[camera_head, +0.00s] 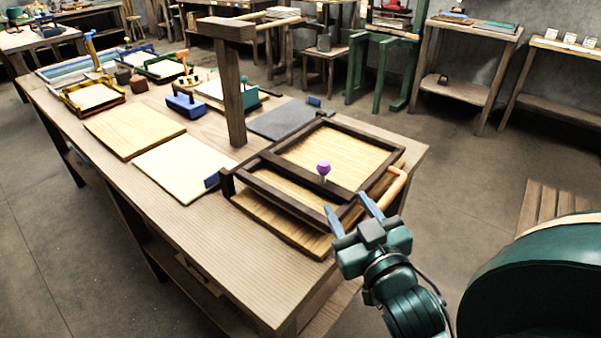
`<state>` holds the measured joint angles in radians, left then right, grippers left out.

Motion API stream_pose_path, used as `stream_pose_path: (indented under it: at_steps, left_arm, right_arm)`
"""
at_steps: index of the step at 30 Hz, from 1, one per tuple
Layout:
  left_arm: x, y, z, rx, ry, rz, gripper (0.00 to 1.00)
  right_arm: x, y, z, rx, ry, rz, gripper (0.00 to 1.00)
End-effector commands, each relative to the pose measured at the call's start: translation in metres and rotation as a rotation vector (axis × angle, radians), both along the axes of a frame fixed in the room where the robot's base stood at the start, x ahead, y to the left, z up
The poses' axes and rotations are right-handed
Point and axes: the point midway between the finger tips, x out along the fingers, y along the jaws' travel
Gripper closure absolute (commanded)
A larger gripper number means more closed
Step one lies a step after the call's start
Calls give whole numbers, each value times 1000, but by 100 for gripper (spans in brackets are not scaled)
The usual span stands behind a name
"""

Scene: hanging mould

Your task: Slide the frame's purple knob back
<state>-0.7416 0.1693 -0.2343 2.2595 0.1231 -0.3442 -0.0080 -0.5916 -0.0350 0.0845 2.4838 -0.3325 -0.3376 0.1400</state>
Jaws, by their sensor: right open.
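The purple knob (324,168) stands upright on a short stem on the middle bar of a dark wooden frame (270,157). The frame lies over a wooden board with pale slats at the near right end of the workbench. My right gripper (349,206) is open and empty. In the picture its blue-grey fingers are just below and right of the knob, near the frame's front right corner, apart from the knob. My left gripper is not in view.
A dark wooden post with an overhead arm (233,85) rises behind the frame. A grey mat (284,119) and a pale board (184,167) lie beside it. Smaller coloured frames, such as a yellow one (94,95), stand farther left. The bench's near left strip is clear.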

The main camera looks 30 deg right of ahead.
Motion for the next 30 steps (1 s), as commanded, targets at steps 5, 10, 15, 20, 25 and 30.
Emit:
stream_pose_path:
  at_steps: [5, 10, 15, 20, 25, 30]
  left_arm:
    - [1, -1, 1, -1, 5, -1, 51]
    - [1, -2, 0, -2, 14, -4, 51]
    - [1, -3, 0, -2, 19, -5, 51]
    - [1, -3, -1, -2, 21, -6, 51]
    - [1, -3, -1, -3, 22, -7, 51]
    - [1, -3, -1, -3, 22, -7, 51]
  right_arm:
    - [19, -4, 2, -2, -4, 1, 52]
    - [51, -10, 2, -3, -2, 1, 52]
    - [84, -16, 1, -2, 0, 1, 52]
    - [109, -21, 0, -1, 1, 2, 52]
    - [123, -24, 0, 0, 2, 2, 52]
    - [127, -25, 0, 0, 2, 2, 52]
